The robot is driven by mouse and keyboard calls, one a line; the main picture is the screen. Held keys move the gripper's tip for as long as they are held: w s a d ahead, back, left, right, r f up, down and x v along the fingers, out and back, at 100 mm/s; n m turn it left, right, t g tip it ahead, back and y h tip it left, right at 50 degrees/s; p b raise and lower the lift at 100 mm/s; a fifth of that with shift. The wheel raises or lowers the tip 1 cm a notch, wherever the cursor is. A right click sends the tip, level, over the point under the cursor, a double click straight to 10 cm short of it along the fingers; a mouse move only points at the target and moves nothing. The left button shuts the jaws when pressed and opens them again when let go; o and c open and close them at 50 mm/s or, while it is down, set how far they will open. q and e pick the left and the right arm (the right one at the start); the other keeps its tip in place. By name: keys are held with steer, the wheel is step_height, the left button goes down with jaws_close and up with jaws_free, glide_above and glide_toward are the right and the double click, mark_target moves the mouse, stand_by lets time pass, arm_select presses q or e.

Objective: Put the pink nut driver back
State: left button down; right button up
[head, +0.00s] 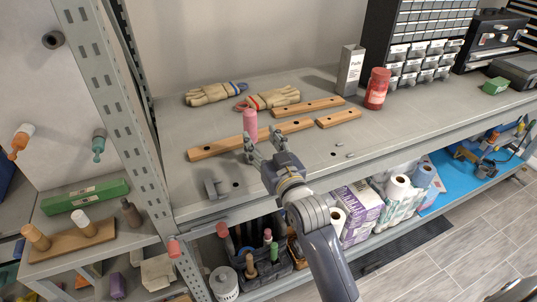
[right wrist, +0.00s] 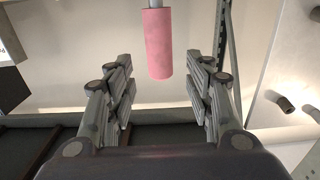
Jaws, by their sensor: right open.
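A pink cylindrical handle, which looks like the pink nut driver (head: 250,121), stands upright in the head view beside a wooden bar with holes (head: 212,148) on the shelf. In the right wrist view the pink handle (right wrist: 158,45) shows ahead of the jaws, between the lines of the two fingers, with a thin metal shaft at the top of the picture. My right gripper (head: 262,143) is open, its fingers just below and right of the handle. No finger visibly touches it. The handle's lower end and what supports it are unclear. My left gripper is not in view.
Two more wooden bars (head: 308,107) (head: 338,118), gloves (head: 215,94) and a red jar (head: 377,89) are on the shelf. A rack upright (head: 113,98) rises at left. A caddy of tools (head: 262,270) sits below.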

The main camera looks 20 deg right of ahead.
steer(key=shift+s+b, duration=0.4)
steer(key=shift+s, duration=1.85)
steer(key=s+f+g, duration=0.7)
steer(key=s+f, duration=0.3)
steer(key=f, duration=0.5)
steer(key=s+f+n+g, duration=0.1)
steer(key=s+f+g, duration=0.35)
steer(key=s, duration=0.55)
steer(key=s+f+n+g, duration=0.1)
steer(key=s+f+g, duration=0.2)
steer(key=s+f, duration=0.45)
step_height(320, 180, down, 23)
steer(key=s+g+b, duration=0.1)
steer(key=s, duration=0.2)
steer(key=s+d+f+g+b, duration=0.1)
steer(key=s+d+f, duration=0.2)
steer(key=s+f, duration=1.3)
step_height(320, 180, down, 3)
steer(key=shift+s+r+g+h, duration=0.1)
steer(key=shift+s+g+h, duration=0.1)
steer(key=shift+g+h, duration=0.15)
